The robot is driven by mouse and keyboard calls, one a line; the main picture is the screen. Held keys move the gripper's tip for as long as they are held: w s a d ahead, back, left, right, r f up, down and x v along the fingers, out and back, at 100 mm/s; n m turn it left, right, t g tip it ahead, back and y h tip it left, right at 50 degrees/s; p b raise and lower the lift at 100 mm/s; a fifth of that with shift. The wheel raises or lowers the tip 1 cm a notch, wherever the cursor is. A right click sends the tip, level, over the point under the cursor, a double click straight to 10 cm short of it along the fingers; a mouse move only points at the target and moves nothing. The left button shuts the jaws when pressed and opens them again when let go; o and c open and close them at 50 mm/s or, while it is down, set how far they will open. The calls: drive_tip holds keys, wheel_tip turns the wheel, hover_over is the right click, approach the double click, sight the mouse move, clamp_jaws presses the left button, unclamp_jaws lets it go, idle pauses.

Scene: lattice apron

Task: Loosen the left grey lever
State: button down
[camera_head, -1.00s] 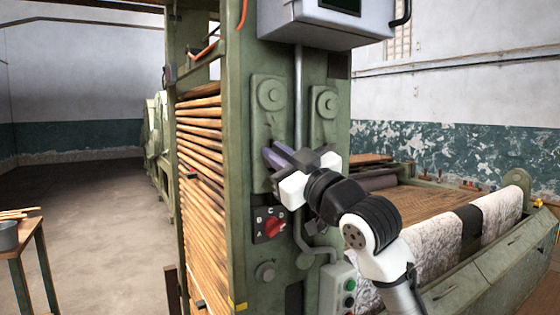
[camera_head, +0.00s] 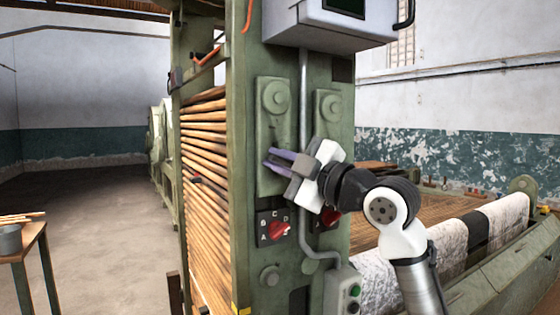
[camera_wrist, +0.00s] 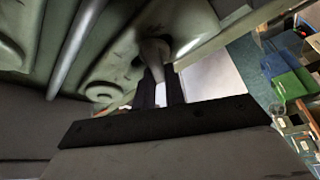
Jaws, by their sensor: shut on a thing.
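The left grey lever (camera_wrist: 155,50) shows in the wrist view as a pale rounded bar coming from a hub on a green plate. My gripper (camera_wrist: 161,85) has its two dark fingers on either side of the bar and is shut on it. In the head view, my gripper (camera_head: 274,159) is at the lower part of the left green plate (camera_head: 270,125), fingers pointing left. The lever itself cannot be made out there, and its far end is hidden in the wrist view.
A red rotary switch (camera_head: 279,230) sits just below my gripper. A vertical conduit (camera_head: 303,95) runs between the left plate and the right plate (camera_head: 329,120). A grey box (camera_head: 328,22) overhangs above. Stacked wooden slats (camera_head: 208,150) are to the left.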

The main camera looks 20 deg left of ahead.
idle(0.4)
drive_tip(key=c, duration=1.5)
unclamp_jaws()
drive_tip(key=shift+o, duration=0.2)
drive_tip(key=b+v, duration=0.3)
drive_tip(key=v, duration=1.1)
drive_tip(key=shift+b, duration=0.35)
drive_tip(key=shift+a, duration=0.1)
